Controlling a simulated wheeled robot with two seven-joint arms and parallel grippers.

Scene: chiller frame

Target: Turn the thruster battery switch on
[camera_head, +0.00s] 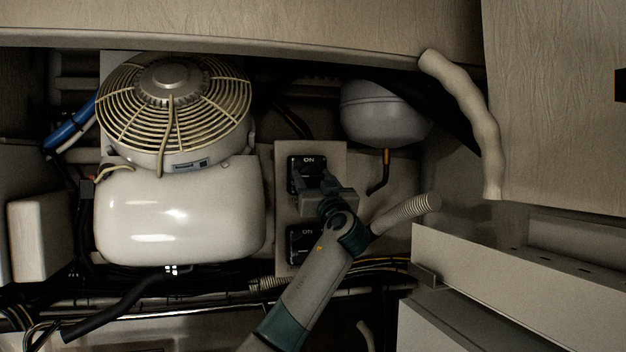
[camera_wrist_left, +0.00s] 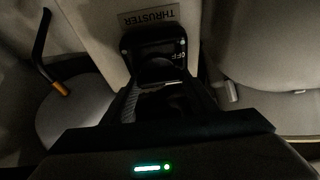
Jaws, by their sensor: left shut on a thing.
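The thruster battery switch (camera_head: 304,166) is the upper of two black switches on a pale upright panel in the head view, with ON printed at its top. In the left wrist view, the switch (camera_wrist_left: 152,48) has a THRUSTER label (camera_wrist_left: 149,16) beside it and OFF printed on its face. My left gripper (camera_head: 322,190) is at the front of this switch. Its two fingers (camera_wrist_left: 158,84) are shut on the dark knob (camera_wrist_left: 156,70), which they partly hide. The knob's exact angle is hard to tell. My right gripper is in neither view.
A second ON-marked switch (camera_head: 303,244) sits just below, partly behind my left arm. A white tank with a caged fan (camera_head: 175,100) stands left. A grey round vessel (camera_head: 380,112) and a ribbed hose (camera_head: 408,212) are right. Cables run below the panel (camera_head: 284,205).

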